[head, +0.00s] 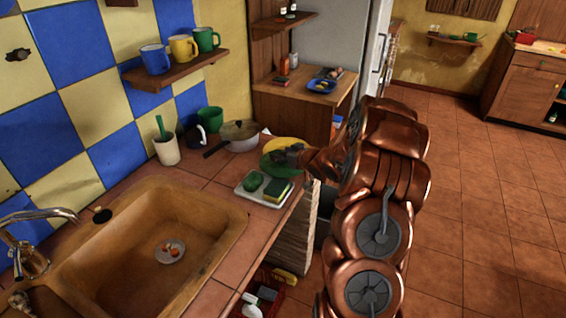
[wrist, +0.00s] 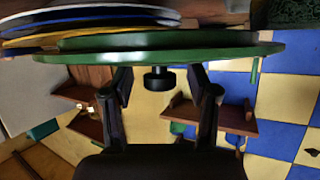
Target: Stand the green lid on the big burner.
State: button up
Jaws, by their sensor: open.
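The green lid (wrist: 230,54) shows nearly edge-on across the upper part of the wrist view, its black knob (wrist: 159,80) toward my fingers. In the head view the green lid (head: 272,164) is at the counter's right end, partly hidden by my gripper (head: 293,156). In the wrist view my gripper (wrist: 160,72) is open, one finger on each side of the knob; I see no clear contact. Yellow, white and blue round rims (wrist: 40,38) show beyond the lid, close against it. I cannot make out the big burner in either view.
A lidded pan (head: 240,137) stands left of the green lid. A tray (head: 251,195) with a green sponge and a green item lies in front. A wall shelf (head: 175,72) carries mugs. The tiled floor at right is clear.

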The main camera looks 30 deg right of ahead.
grip_shut()
dwell(0.3)
dwell(0.3)
